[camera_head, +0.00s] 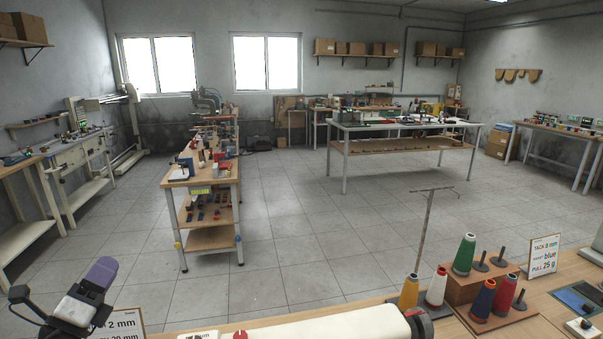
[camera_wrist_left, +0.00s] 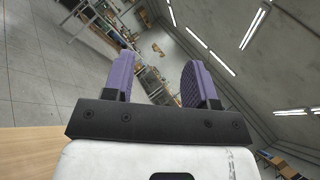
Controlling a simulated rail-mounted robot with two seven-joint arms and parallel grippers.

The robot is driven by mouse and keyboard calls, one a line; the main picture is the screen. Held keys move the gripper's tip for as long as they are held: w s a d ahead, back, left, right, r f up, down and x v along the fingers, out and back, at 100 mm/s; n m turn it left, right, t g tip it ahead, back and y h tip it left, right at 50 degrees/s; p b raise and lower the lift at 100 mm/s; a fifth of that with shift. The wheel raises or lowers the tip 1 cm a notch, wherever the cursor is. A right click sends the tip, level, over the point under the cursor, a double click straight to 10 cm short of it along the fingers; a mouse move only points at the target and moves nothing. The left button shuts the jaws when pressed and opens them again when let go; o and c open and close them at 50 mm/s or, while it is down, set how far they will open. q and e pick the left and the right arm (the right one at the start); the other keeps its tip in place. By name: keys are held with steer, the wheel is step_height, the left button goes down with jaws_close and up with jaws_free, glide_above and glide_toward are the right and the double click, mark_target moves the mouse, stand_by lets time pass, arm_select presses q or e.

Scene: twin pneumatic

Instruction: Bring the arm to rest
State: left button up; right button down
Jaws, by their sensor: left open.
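My left gripper (camera_head: 101,272) is at the lower left of the head view, raised in front of the near bench, with purple finger pads, a white body and dark parts. In the left wrist view its two purple fingers (camera_wrist_left: 158,70) stand well apart, with nothing between them. It is open and empty, and touches nothing that I can see. The left arm behind it is cut off by the picture's edge. My right gripper is in neither view.
The near bench (camera_head: 556,283) holds thread cones, including a green one (camera_head: 464,255), and a thin metal stand (camera_head: 424,235). A printed card (camera_head: 122,323) stands close beside the left gripper. A white, long body (camera_head: 330,328) lies along the bottom. Open floor (camera_head: 290,250) lies beyond.

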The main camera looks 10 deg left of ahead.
arm_select(q)
steer(key=s+d+f+n+g+y+p, duration=0.35)
steer(key=s+d+n+g+p, duration=0.2)
steer(key=n+p, duration=0.4)
steer(key=s+d+f+n+g+y+p, duration=0.35)
steer(key=s+n+g+p, duration=0.3)
steer(key=n, duration=0.65)
steer(key=s+d+r+n+g+h+p, duration=0.1)
steer(key=s+d+p, duration=0.4)
steer(key=s+p, duration=0.6)
steer(key=s+d+r+n+g+h+p, duration=0.2)
steer(key=s+d+r+g+h+p, duration=0.1)
steer(key=s+p, duration=0.7)
steer(key=s+d+r+g, duration=0.1)
steer(key=d+g, duration=0.1)
steer(key=g, duration=0.1)
steer(key=shift+s+d+p, duration=0.15)
steer(key=shift+d+p, duration=0.2)
steer(key=shift+d, duration=0.05)
